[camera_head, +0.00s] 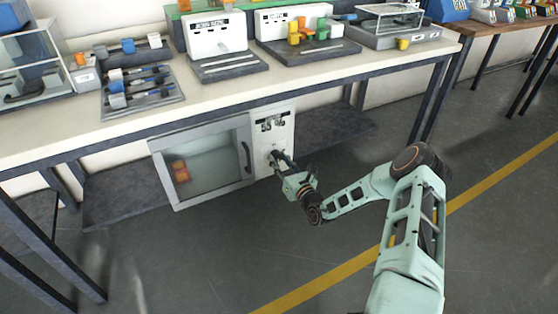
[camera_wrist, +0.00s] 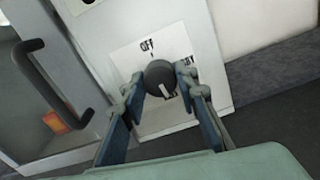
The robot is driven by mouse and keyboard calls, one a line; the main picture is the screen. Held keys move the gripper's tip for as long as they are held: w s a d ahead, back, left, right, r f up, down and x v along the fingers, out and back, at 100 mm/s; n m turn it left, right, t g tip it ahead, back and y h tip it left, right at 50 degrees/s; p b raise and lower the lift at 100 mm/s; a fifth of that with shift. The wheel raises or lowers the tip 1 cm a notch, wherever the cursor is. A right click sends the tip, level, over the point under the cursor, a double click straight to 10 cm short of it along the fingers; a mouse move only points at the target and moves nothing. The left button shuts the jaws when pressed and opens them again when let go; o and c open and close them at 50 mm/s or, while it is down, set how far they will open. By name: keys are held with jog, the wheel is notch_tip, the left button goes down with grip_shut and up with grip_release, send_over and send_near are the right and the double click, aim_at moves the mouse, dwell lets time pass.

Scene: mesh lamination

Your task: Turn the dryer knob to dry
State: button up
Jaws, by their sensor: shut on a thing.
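The dryer (camera_head: 205,160) stands under the bench, with a glass door at left and a white control panel (camera_head: 272,128) at right. In the wrist view a dark round knob (camera_wrist: 161,78) with a white pointer mark sits on a white label plate (camera_wrist: 135,62). "OFF" is readable above the knob, and partly covered lettering shows at its right and below. The white mark points down, slightly right. My gripper (camera_wrist: 163,88) has its two fingers on either side of the knob and is shut on it. The head view shows my gripper (camera_head: 275,156) at the panel.
The dryer door's dark handle (camera_wrist: 52,85) is just left of the panel. Orange items (camera_head: 180,171) sit behind the glass. The workbench top (camera_head: 230,88) overhangs the dryer, with trays and fixtures on it. Floor in front is open.

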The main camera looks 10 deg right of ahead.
jog(key=shift+n+p, duration=0.3)
jog(key=shift+p, duration=0.05)
jog(key=n+p, duration=0.2)
jog(key=shift+r+n, duration=0.1)
jog(key=shift+n, duration=0.2)
jog(key=n+p, duration=0.2)
jog(key=n, duration=0.2)
jog(key=shift+n+p, duration=0.3)
jog(key=n+p, duration=0.1)
jog(key=n, duration=0.3)
jog(key=shift+f+n+p, duration=0.2)
jog(key=shift+n+p, duration=0.55)
jog(key=shift+n, duration=1.75)
jog(key=shift+d, duration=0.1)
jog(key=o, duration=1.1)
jog(key=shift+o, duration=0.2)
jog(key=v, duration=1.2)
